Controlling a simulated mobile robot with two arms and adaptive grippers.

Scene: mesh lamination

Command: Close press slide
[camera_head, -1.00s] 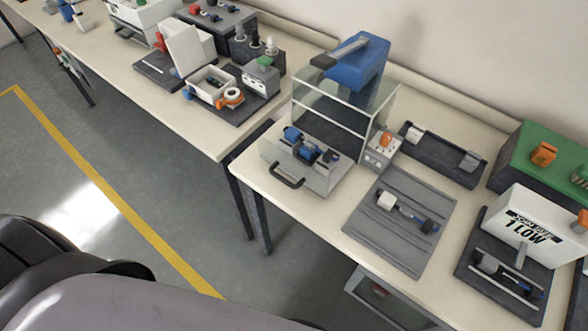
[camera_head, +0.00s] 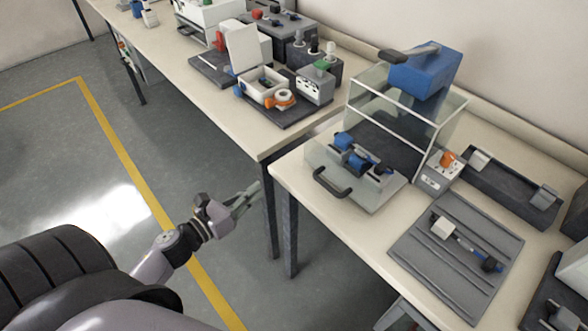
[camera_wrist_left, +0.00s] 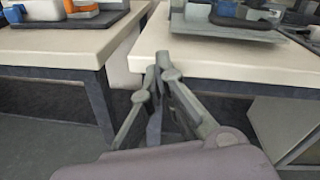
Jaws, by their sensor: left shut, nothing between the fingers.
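The press (camera_head: 424,70) stands on the right table, with a blue top, a grey lever and a clear glass-like housing. Its slide (camera_head: 384,195) is pulled out at the front, carrying blue and grey fixture parts and a dark handle (camera_head: 333,184). My left gripper (camera_head: 256,188) is shut and empty, in front of the table edge and to the left of the handle, apart from it. In the left wrist view the shut fingertips (camera_wrist_left: 161,62) are at the table edge, with the slide (camera_wrist_left: 228,30) beyond and above. My right gripper is not in view.
A grey mat (camera_head: 455,250) with a small tool part lies right of the slide. A control box with an orange knob (camera_head: 447,159) stands beside the press. A left table (camera_head: 225,117) holds other stations. The floor (camera_head: 90,150) in front is open.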

